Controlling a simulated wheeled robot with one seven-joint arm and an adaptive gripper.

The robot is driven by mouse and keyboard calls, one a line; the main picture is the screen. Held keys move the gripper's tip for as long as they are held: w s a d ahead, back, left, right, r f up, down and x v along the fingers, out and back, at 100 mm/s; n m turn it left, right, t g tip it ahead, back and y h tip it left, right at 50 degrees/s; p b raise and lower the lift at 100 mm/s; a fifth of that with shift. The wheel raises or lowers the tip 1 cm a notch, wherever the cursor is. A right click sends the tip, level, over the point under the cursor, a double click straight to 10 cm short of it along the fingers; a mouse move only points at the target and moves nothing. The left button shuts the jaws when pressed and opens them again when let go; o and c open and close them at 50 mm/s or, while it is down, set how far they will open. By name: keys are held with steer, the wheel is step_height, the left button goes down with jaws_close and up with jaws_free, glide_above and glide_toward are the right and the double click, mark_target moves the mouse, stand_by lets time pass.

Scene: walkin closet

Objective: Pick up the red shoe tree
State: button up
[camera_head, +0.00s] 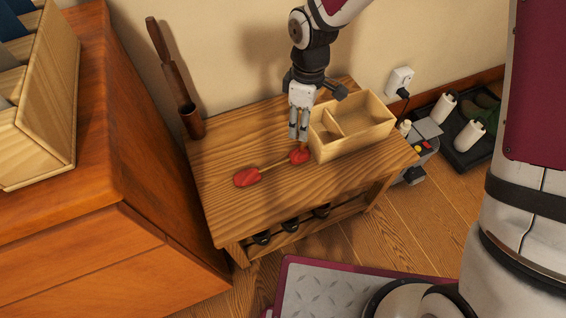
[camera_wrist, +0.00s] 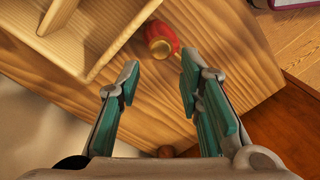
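The red shoe tree (camera_head: 247,177) lies on top of a wooden bench. It has a red piece at each end and a thin tan rod between them. My gripper (camera_head: 298,137) points down over its right end, close beside the wooden box. In the wrist view my gripper (camera_wrist: 159,66) is open, with two teal-padded fingers apart and nothing between them. One red end of the shoe tree (camera_wrist: 161,36) shows just beyond the fingertips, with a brass-coloured knob. Most of the rod and the other end are hidden behind the right finger there.
A divided, seemingly empty wooden box (camera_head: 345,142) stands right beside the shoe tree's right end on the bench (camera_head: 225,211). A brown cylinder (camera_head: 192,121) with a long dark handle stands at the back left corner. An orange-brown cabinet (camera_head: 90,200) is to the left.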

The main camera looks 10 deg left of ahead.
mark_target(300, 155)
steer(key=shift+s+d+f+b, duration=0.1)
steer(key=shift+f+b, duration=0.45)
steer(key=shift+f, duration=0.45)
steer(key=shift+s+d+f+b, duration=0.15)
steer(key=shift+f+b, duration=0.35)
steer(key=shift+f, duration=0.5)
steer(key=shift+s+d+f+b, duration=0.1)
steer(key=shift+f+b, duration=0.45)
steer(key=shift+f, duration=0.45)
steer(key=shift+r, duration=0.1)
jaws_close()
